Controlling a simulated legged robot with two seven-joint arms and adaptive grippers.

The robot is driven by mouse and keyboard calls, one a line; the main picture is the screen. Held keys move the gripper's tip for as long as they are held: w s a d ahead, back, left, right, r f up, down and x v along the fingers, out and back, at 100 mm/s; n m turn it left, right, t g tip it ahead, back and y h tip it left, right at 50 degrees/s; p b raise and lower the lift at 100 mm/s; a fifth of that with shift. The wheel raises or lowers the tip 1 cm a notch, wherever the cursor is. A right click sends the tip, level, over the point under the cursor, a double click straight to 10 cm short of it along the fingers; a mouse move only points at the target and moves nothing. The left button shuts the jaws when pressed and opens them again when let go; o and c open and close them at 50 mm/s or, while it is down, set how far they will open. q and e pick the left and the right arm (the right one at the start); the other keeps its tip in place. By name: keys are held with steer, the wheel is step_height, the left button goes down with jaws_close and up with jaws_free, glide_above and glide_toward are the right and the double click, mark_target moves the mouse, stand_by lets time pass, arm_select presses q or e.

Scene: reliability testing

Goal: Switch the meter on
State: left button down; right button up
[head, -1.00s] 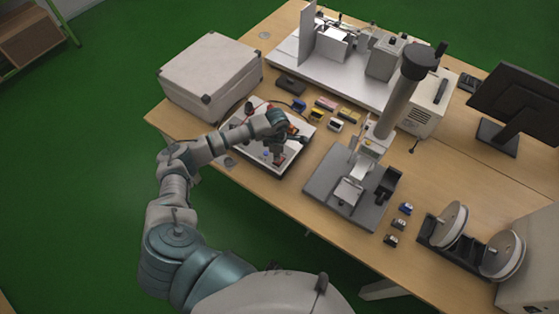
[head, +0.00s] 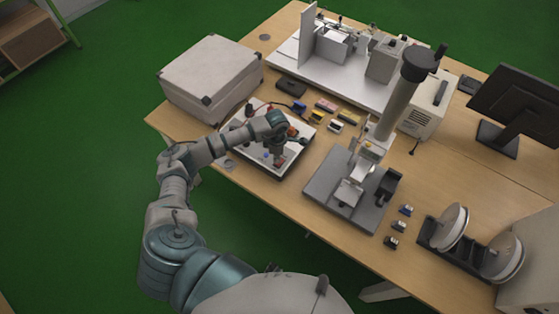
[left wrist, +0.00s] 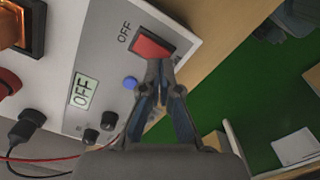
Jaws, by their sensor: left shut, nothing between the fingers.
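The meter (head: 241,141) is a white-topped panel box on the table, partly hidden by my left arm in the head view. In the left wrist view its panel (left wrist: 107,50) shows a red rocker switch (left wrist: 152,44) marked OFF, a small display (left wrist: 83,91) reading OFF, a blue button (left wrist: 129,83) and black knobs. My left gripper (left wrist: 160,66) is shut and empty. Its fingertips are at the lower edge of the red switch; I cannot tell whether they touch it. In the head view the left gripper (head: 278,158) is over the right part of the panel. My right gripper is not in view.
A large grey case (head: 210,75) stands behind the meter to the left. A test stand (head: 345,188) with a tall column stands to the right. Small coloured blocks (head: 327,105) lie behind the meter. Red and black leads plug into the panel.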

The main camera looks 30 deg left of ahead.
arm_select(q)
steer(key=shift+f+b, duration=1)
steer(key=shift+f, duration=0.25)
stand_by(0.8)
steer(key=shift+r+p, duration=0.7)
steer(key=shift+r, duration=0.25)
steer(key=shift+r+p, duration=1.5)
steer(key=shift+r, duration=1.1)
steer(key=shift+d+f, duration=0.1)
